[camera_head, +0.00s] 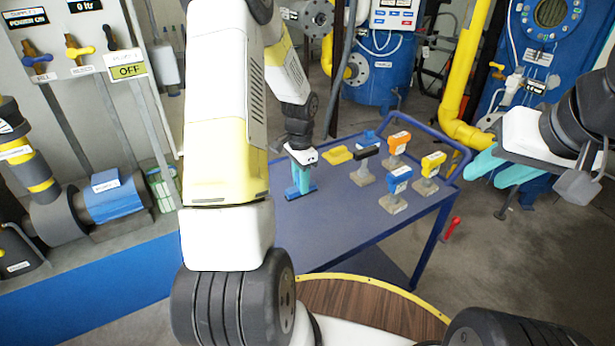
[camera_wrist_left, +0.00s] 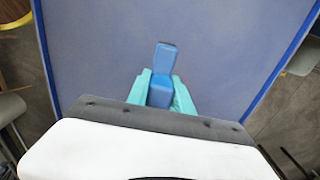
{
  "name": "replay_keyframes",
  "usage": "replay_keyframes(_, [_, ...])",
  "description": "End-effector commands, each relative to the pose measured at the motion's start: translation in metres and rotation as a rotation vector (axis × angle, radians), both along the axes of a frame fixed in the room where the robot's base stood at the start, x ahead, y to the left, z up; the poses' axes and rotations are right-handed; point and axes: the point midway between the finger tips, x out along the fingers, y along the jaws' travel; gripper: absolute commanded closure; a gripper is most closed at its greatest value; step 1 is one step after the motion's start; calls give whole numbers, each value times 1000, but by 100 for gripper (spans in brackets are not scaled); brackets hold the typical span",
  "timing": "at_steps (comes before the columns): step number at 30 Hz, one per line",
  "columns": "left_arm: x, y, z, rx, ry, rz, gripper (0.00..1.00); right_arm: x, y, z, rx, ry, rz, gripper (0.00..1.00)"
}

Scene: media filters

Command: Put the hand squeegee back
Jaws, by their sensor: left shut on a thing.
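My left gripper (camera_head: 302,180) points down over the left end of the blue cart top (camera_head: 335,225). Its teal fingers are shut on a blue tool that looks like the hand squeegee (camera_head: 300,191). In the left wrist view the squeegee (camera_wrist_left: 163,75) shows between the two fingertips (camera_wrist_left: 160,92), its far end reaching out past them. I cannot tell whether its lower edge touches the cart top. The fingers hide part of it. My right gripper (camera_head: 488,177) is apart from the cart at the right, with its teal fingers spread and nothing seen between them.
The cart's front middle is clear. Pipework (camera_head: 110,200) stands at the left.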

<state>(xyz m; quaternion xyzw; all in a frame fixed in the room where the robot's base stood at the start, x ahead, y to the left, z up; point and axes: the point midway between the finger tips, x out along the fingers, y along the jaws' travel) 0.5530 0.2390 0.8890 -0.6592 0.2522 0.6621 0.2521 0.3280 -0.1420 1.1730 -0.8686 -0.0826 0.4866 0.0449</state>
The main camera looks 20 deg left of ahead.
Motion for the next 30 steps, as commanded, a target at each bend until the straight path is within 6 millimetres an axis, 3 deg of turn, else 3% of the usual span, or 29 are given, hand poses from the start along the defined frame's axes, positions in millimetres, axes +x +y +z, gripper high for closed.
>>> replay_keyframes(6, [-14, 22, -2, -1, -1, 0, 100, 0, 0, 0, 0, 0, 0, 64])
replay_keyframes(16, [-15, 23, -36, -2, 1, -3, 100, 0, 0, 0, 0, 0, 0, 64])
replay_keyframes(22, [-14, 23, -38, -1, -1, -1, 100, 0, 0, 0, 0, 0, 0, 64])
replay_keyframes(23, [-14, 23, -38, -1, -1, -1, 69, 0, 0, 0, 0, 0, 0, 64])
replay_keyframes(24, [-14, 23, -38, -1, -1, -1, 61, 0, 0, 0, 0, 0, 0, 64])
replay_keyframes(26, [-14, 23, -38, -1, -1, -1, 51, 0, 0, 0, 0, 0, 0, 64])
replay_keyframes(30, [-14, 23, -38, -1, -1, -1, 51, 0, 0, 0, 0, 0, 0, 64])
